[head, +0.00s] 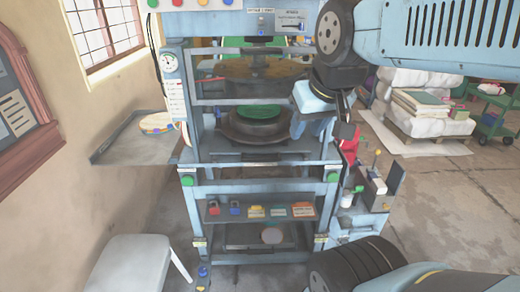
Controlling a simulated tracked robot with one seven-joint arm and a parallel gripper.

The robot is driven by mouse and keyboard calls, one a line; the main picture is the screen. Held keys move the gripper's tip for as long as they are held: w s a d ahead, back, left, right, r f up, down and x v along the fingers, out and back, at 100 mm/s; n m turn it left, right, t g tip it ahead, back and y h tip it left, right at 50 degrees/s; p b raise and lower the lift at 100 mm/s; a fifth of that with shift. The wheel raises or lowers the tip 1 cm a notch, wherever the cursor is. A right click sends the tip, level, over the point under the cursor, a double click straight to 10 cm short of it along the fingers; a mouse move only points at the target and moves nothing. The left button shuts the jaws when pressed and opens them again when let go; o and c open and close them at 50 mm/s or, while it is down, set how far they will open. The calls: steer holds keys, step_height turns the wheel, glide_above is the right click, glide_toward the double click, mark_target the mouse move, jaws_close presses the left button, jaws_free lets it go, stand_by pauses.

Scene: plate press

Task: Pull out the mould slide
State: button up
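The blue plate press (180,190) stands upright in the middle of the head view. Inside it, a round dark brown mould (240,130) with a green disc (262,119) on top sits between the posts, below a wide brown upper plate (235,69). I cannot clearly make out the slide under the mould or a separate handle for it. My gripper (314,130) hangs at the right side of the press opening, right of the mould. It overlaps the right post in the picture. Its fingertips are small and unclear, so its opening and any contact cannot be told.
A grey side shelf (132,150) with a round yellowish item is at left. A white stool (130,262) stands front left. A side stand (370,190) with bottles and a red item is right of the press. Pallets and a green cart (494,112) are farther back.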

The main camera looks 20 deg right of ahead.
steer(key=shift+w, duration=0.15)
steer(key=shift+c, duration=0.7)
steer(key=w+d+f+n+t, duration=0.1)
steer(key=w+d+n, duration=0.1)
steer(key=w, duration=0.4)
steer(key=w+d+f+n+t+h, duration=0.1)
steer(key=w+d+f+n, duration=0.1)
steer(key=w, duration=0.4)
steer(key=w+d+f+n+t, duration=0.1)
steer(key=w+d+f+n, duration=0.1)
steer(key=w, duration=0.4)
steer(key=shift+d+h, duration=0.4)
steer(key=shift+d, duration=0.25)
steer(key=w+d+f+n+t+y, duration=0.1)
steer(key=w+d+f+n+t, duration=0.15)
steer(key=w+f+n, duration=0.5)
steer(key=n+t+y, duration=0.5)
steer(key=n+y, duration=0.5)
steer(key=n, duration=0.1)
glide_toward(261, 158)
steer(key=shift+m+g, duration=0.25)
steer(key=x, duration=1)
steer(key=shift+w+f, duration=0.15)
steer(key=shift+f, duration=0.1)
steer(key=shift+c, duration=0.3)
steer(key=shift+d, duration=0.1)
jaws_close()
